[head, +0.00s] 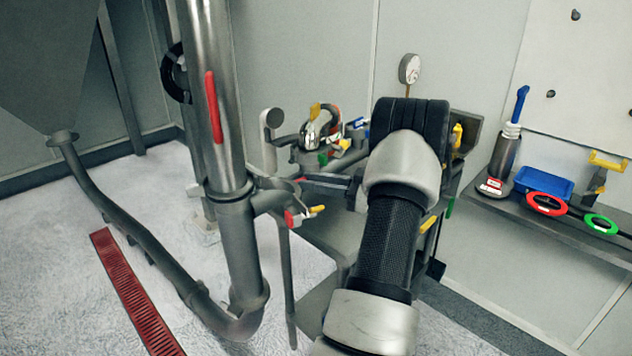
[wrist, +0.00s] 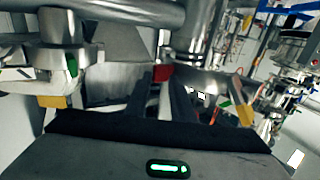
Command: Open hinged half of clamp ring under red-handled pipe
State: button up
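The upright steel pipe with a red handle (head: 213,107) stands left of centre in the head view. The clamp ring (head: 275,195) is at the pipe joint below the handle, with curved metal reaching right. A red-and-yellow latch piece (head: 303,214) sits at its lower right. My gripper (head: 305,181) reaches in from the right, its tips at the ring's right side. In the wrist view, my gripper's two dark fingers (wrist: 163,88) stand apart. A red piece (wrist: 163,73) shows between their tips; I cannot tell if they touch it. Curved metal band (wrist: 115,84) lies beside them.
A shelf at right holds a blue tray (head: 543,184) and a red ring (head: 547,204). A slanted pipe (head: 120,222) runs along the floor at left.

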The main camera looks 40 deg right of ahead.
jog(key=shift+o, duration=0.3)
jog(key=shift+w+a, duration=0.5)
jog(key=shift+a, duration=0.2)
jog(key=v, duration=1.9)
jog(key=shift+d, duration=0.25)
jog(key=shift+w, duration=0.15)
